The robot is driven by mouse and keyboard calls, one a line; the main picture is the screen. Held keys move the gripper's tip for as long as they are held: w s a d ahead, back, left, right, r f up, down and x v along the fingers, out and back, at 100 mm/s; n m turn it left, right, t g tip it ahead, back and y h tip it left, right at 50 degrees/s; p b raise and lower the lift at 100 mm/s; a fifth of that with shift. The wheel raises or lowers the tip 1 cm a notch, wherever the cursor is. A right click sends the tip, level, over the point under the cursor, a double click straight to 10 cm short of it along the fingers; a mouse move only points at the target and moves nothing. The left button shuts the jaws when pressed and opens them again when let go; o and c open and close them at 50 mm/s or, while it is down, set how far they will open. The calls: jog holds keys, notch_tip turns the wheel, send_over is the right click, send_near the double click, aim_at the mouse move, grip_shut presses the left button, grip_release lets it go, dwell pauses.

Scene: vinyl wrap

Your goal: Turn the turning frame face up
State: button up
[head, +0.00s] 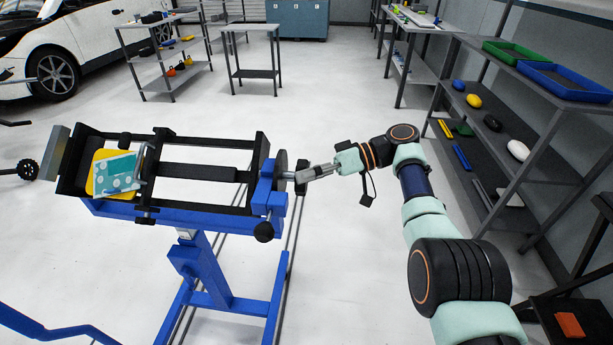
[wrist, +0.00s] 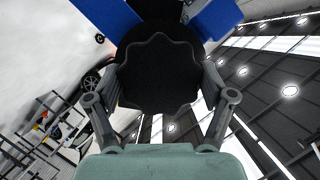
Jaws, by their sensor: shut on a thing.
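The turning frame (head: 200,185) is a long black rectangular frame on a blue stand (head: 205,268), at left of centre in the head view. A yellow piece (head: 98,184) with a teal, white-spotted sheet (head: 117,172) lies at its left end. A dark round knob (head: 299,186) is on the right end, beyond a blue bracket (head: 268,192). My gripper (head: 306,176) comes from the right and is shut on this knob. In the wrist view, the two fingers are on either side of the scalloped black knob (wrist: 158,75). The fingertips are partly hidden by it.
Grey shelves (head: 480,130) with small items stand at the right, with green (head: 515,52) and blue (head: 565,80) trays on top. A car (head: 60,45) and a rack (head: 165,55) are at the back left.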

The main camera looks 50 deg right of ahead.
jog(key=o, duration=1.6)
jog(key=shift+c, duration=0.2)
jog(key=shift+r, duration=0.1)
jog(key=r, duration=0.7)
jog(key=shift+w+d+r, duration=0.25)
jog(key=shift+d, duration=0.1)
jog(key=shift+s+a+r, duration=0.2)
jog(key=shift+a+r, duration=0.05)
jog(key=shift+r, duration=0.35)
jog(key=shift+s+a+r, duration=0.15)
jog(key=shift+a+r, duration=0.1)
jog(key=shift+r, duration=0.3)
jog(key=shift+d, duration=0.15)
